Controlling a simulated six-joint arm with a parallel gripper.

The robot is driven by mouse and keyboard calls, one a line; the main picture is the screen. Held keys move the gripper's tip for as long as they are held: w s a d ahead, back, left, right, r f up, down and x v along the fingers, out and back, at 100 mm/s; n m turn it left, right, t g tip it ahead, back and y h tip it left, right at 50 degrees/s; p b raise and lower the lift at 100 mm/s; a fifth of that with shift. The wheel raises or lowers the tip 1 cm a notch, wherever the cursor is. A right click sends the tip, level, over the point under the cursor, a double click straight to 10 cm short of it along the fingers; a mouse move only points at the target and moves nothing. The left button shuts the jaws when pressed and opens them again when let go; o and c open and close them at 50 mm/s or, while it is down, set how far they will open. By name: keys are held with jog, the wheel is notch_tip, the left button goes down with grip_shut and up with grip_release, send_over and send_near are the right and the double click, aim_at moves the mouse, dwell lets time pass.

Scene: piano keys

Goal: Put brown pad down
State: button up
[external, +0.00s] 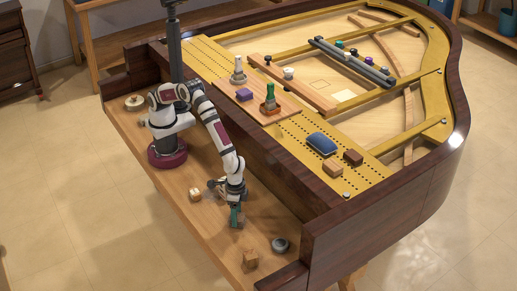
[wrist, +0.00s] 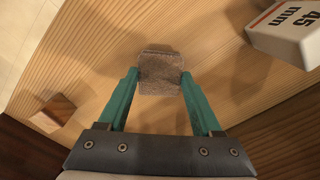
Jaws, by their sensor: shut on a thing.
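My gripper (external: 236,220) is low over the wooden key shelf in the external view, with its teal fingers pointing down. In the wrist view its fingertips (wrist: 160,76) are shut on the sides of the brown pad (wrist: 160,72), a greyish-brown fuzzy block. The pad lies across the space between the fingers and sticks out a little beyond the tips. In the external view the pad is hidden or too small to make out at the fingers. I cannot tell whether its underside touches the wood.
A wooden block (external: 250,259) and a round grey piece (external: 280,244) stand on the shelf near my gripper. The wrist view shows a white "45 mm" block (wrist: 290,32) and a wooden cube (wrist: 53,113).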

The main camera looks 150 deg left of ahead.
jog(key=o, duration=1.3)
jog(key=shift+f, duration=0.1)
jog(key=shift+o, duration=0.2)
notch_tip(320, 180, up, 12)
jog(key=s+d+r+m, duration=0.1)
jog(key=s+r+m, duration=0.2)
jog(key=s+r, duration=0.3)
jog(key=s+r+m, duration=0.3)
jog(key=s+r, duration=0.1)
jog(key=s, duration=0.5)
jog(key=s+f+m+y, duration=0.1)
jog(key=s+m, duration=0.7)
jog(key=s, duration=1.2)
jog(key=shift+a+f+m+y, duration=0.2)
jog(key=shift+f+m+y, duration=0.1)
jog(key=shift+f+y, duration=0.1)
jog(key=shift+s, duration=0.1)
